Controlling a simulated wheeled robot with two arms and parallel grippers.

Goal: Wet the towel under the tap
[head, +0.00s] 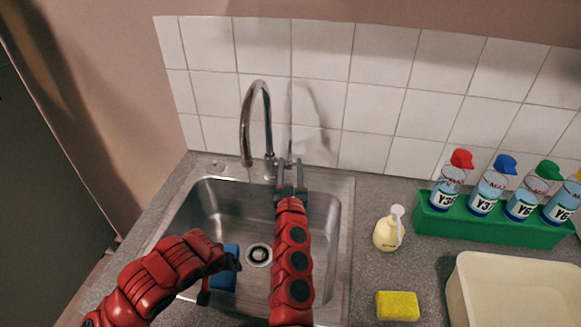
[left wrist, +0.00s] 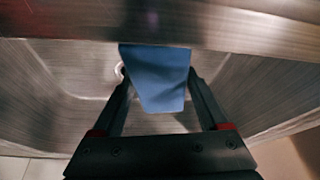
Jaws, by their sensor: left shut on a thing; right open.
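The blue towel (head: 223,277) is over the left part of the steel sink (head: 333,225). My left gripper (head: 233,263) is shut on it. In the left wrist view the towel (left wrist: 160,85) sits between the fingers of that gripper (left wrist: 158,72). The curved chrome tap (head: 243,125) stands behind the sink, its spout end above and behind the towel. I cannot make out any running water. My right gripper (head: 290,170) is open at the tap's base, close to its lever; whether it touches the lever is unclear.
A soap bottle (head: 387,233) and a yellow sponge (head: 398,306) stand on the counter right of the sink. A green rack (head: 480,226) with several spray bottles and a cream tub (head: 475,315) are farther right. The tiled wall (head: 320,95) closes the back.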

